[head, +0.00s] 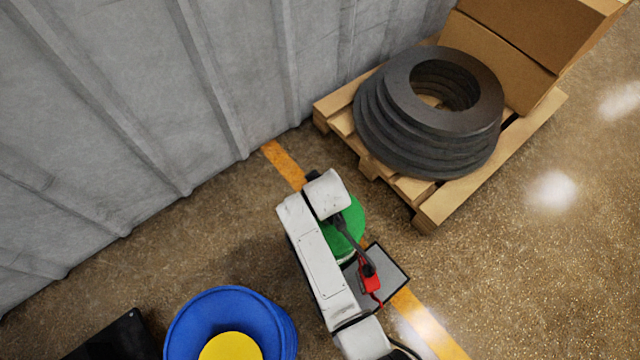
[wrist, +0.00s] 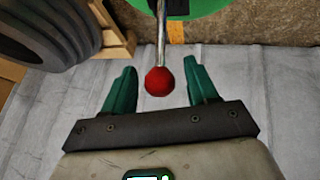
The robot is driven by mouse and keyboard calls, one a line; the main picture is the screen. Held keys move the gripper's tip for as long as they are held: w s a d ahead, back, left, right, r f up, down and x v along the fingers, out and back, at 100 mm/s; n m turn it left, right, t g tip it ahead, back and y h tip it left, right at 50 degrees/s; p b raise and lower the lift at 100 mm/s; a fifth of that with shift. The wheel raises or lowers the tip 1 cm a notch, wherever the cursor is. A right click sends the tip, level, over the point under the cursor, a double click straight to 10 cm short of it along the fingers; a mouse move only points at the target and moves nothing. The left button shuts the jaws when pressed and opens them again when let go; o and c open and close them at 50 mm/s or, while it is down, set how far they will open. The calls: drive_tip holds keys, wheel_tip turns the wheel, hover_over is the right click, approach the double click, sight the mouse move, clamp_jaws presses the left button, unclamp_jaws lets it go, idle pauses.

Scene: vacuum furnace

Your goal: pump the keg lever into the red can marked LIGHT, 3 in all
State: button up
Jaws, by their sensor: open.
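The green keg (head: 348,225) stands on the floor by the wall, partly hidden under my white arm; its green top also shows in the wrist view (wrist: 205,7). Its metal lever (wrist: 161,40) ends in a red ball knob (wrist: 159,81). My gripper (wrist: 160,66) is open, with the knob between its two green fingers and a gap on each side. A small red can (head: 371,283) stands on a grey plate (head: 394,262) beside the keg, beneath a dark spout-like piece (head: 352,240). Any marking on it is unreadable. My arm hides the gripper and knob in the head view.
A wooden pallet (head: 433,214) carries stacked dark rings (head: 400,120) and cardboard boxes (head: 500,55). A blue drum (head: 185,325) with a yellow middle stands at the lower left. The grey wall (head: 130,90) runs behind. The floor at right is clear.

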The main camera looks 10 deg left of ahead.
drive_tip(key=p+v, duration=0.3)
drive_tip(key=v, duration=0.7)
drive_tip(key=shift+p, duration=0.35)
drive_tip(key=shift+r, duration=0.1)
drive_tip(key=s+d+m+g+h, duration=0.1)
drive_tip(key=s+d+m, duration=0.35)
drive_tip(key=d, duration=0.85)
drive_tip(key=s+d+m+g+h, duration=0.2)
drive_tip(key=s+d, duration=0.5)
drive_tip(key=d, duration=0.6)
drive_tip(key=s+d+r+m+g, duration=0.1)
drive_tip(key=s+d+r+m, duration=0.1)
drive_tip(key=s+d, duration=0.35)
drive_tip(key=s+d+r+m+g, duration=0.1)
drive_tip(key=s+d+r+m, duration=0.15)
drive_tip(key=s, duration=0.65)
wheel_tip(320, 180, up, 13)
drive_tip(key=p, duration=1.2)
drive_tip(key=shift+d+f+p, duration=0.15)
drive_tip(key=shift+d+p, duration=0.25)
drive_tip(key=shift+d, duration=0.1)
